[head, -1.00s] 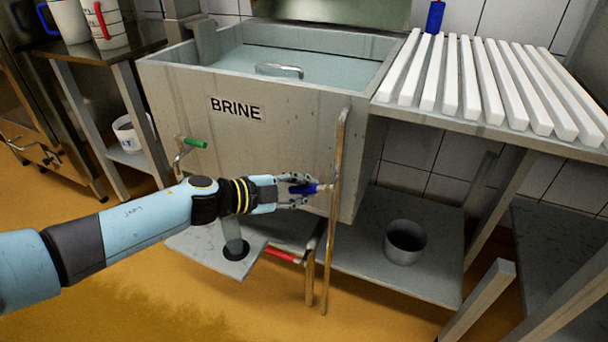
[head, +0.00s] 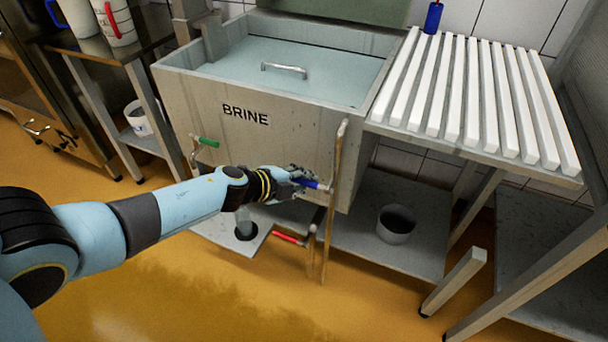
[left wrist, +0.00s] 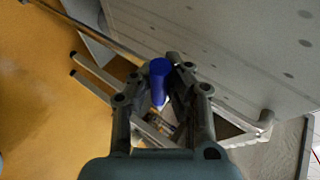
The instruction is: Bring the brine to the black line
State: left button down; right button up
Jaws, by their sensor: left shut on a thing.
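The grey tank marked BRINE (head: 240,150) stands ahead, with pale brine (head: 300,62) lying below its rim. My left gripper (head: 300,178) is shut on the blue handle (head: 313,184) beside the tan upright pipe (head: 331,225) at the tank's right front. In the left wrist view the blue handle (left wrist: 159,78) sits between the fingers (left wrist: 157,95). A green handle (head: 207,142) is on the tank's left front, and a red handle (head: 288,239) is low beside the pipe. My right gripper is not in view.
A slatted white rack (head: 470,105) adjoins the tank on the right, with a blue object (head: 433,18) at its back. A grey pot (head: 396,225) stands on the lower shelf. A drain opening (head: 246,231) lies below the tank. Jugs (head: 115,22) stand on the left table.

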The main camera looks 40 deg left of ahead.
pick_arm(q)
jog(key=shift+s+f, duration=0.25)
jog(key=c, duration=1.5)
grip_release()
jog(key=shift+o, duration=1.3)
jog(key=shift+w+r, duration=0.1)
jog(key=shift+r, duration=0.05)
jog(key=shift+r, duration=0.1)
jog(key=v, duration=1.2)
